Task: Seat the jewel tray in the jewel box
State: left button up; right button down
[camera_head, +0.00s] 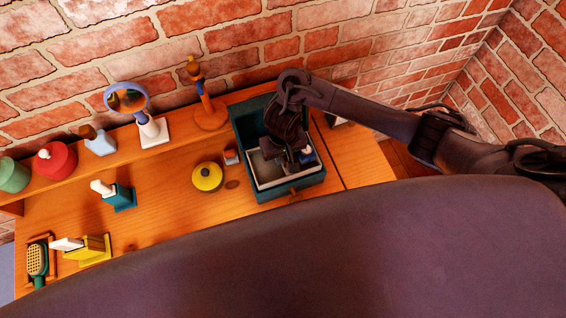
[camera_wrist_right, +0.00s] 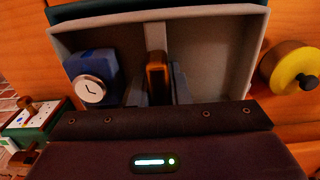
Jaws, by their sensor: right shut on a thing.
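The teal jewel box (camera_head: 290,192) stands open at the right part of the wooden dresser top. The pale grey jewel tray (camera_head: 265,172) lies within the front part of the box opening; its rim shows near the box's front wall. I cannot tell whether it rests on the box. My right gripper (camera_head: 290,156) reaches down over the tray. In the right wrist view the gripper (camera_wrist_right: 156,85) is shut on the tray's brown upright handle (camera_wrist_right: 157,72) at the divider of the tray (camera_wrist_right: 215,50). A blue cushion with a watch (camera_wrist_right: 90,85) sits in the tray's left compartment. My left gripper is not in view.
A wooden stand (camera_head: 210,113) and a blue-framed mirror (camera_head: 127,98) stand on the back shelf, before the brick wall. Bare wood lies between the pot and the teal holder (camera_head: 121,197).

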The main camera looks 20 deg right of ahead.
aim_at(283, 162)
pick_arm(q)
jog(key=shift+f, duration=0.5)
pick_arm(e)
jog(key=shift+f, duration=1.75)
jog(key=c, duration=1.4)
grip_release()
jog(key=shift+f, duration=0.1)
jog(key=shift+o, duration=0.2)
